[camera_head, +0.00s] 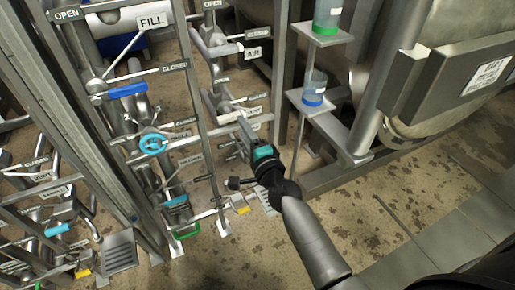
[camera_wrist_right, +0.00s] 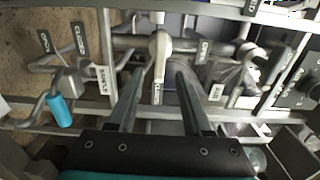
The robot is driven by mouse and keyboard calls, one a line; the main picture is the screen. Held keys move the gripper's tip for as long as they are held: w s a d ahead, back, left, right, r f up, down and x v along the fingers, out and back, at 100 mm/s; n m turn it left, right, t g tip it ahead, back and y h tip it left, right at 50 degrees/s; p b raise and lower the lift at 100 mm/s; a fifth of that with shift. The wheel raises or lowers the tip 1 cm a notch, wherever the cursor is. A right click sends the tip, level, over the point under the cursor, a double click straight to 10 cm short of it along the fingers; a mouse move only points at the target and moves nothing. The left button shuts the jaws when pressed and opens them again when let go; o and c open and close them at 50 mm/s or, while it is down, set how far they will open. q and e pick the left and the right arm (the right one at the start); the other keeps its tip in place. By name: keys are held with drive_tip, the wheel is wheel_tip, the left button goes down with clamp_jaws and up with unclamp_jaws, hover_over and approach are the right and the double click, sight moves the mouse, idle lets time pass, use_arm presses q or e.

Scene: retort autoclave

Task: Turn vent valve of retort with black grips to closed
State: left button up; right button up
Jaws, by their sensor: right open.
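My right gripper (camera_head: 244,130) reaches from the lower right to the pipe rack, its fingers pointing at the rack's right side. In the right wrist view the gripper (camera_wrist_right: 159,78) is open. Its two fingers stand on either side of a pale lever handle (camera_wrist_right: 159,48), with a gap and no clear contact. A small tag (camera_wrist_right: 157,93) shows between the fingers, its text too small to read surely. A black-gripped handle (camera_head: 236,184) sits low on the rack, left of my wrist. The gripper partly hides the pipes behind it. My left gripper is not in view.
The rack carries several pipes, OPEN and CLOSED tags, a blue lever (camera_head: 127,91) and a cyan handwheel (camera_head: 153,144). A cyan grip (camera_wrist_right: 59,109) is left in the wrist view. Bottles on brackets (camera_head: 320,40) and a large vessel (camera_head: 465,70) stand right. Floor at lower right is clear.

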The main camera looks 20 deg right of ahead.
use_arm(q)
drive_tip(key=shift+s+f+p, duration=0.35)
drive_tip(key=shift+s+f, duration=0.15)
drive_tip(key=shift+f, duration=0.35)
use_arm(e)
drive_tip(key=s, duration=0.8)
drive_tip(key=shift+s, duration=0.35)
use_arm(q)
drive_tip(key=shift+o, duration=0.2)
use_arm(e)
drive_tip(key=shift+d, duration=0.15)
idle(0.8)
